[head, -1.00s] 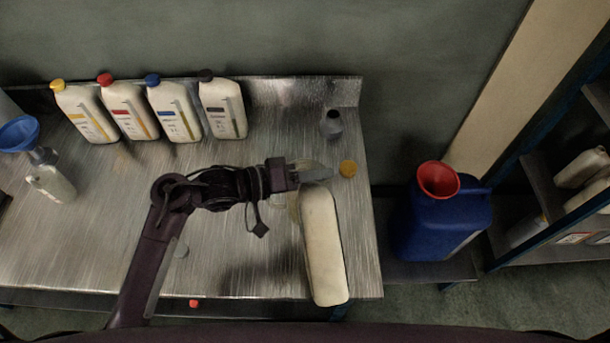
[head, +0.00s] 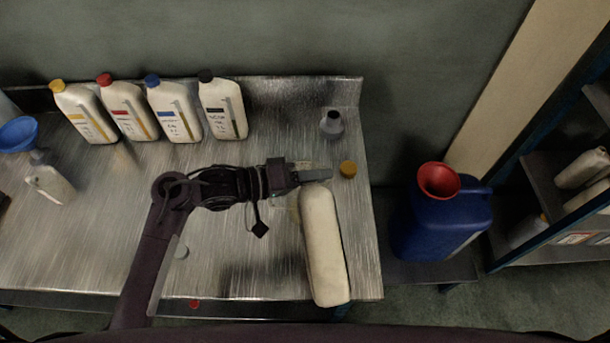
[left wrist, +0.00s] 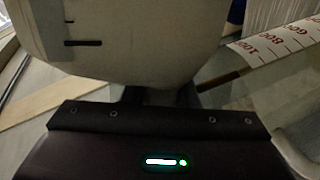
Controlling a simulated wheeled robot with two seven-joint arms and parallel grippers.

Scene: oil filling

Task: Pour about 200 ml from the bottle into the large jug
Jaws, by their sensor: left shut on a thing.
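My left gripper (head: 314,175) is shut on a white bottle (head: 326,255). In the head view the bottle extends from the fingers toward the front table edge and looks strongly tilted. The bottle's pale body (left wrist: 135,30) fills the upper middle of the left wrist view. A clear jug with red marks (left wrist: 275,42) shows at the right of that view, beside the bottle. In the head view the jug is mostly hidden under my gripper and the bottle. I cannot see the bottle's mouth or any stream. My right gripper is not in view.
A yellow cap (head: 348,169) and a small grey vessel (head: 332,124) are on the metal table (head: 250,270). Several capped bottles (head: 172,110) stand along the back. A blue funnel (head: 19,134) is at far left. A blue canister (head: 440,225) with a red funnel stands right of the table.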

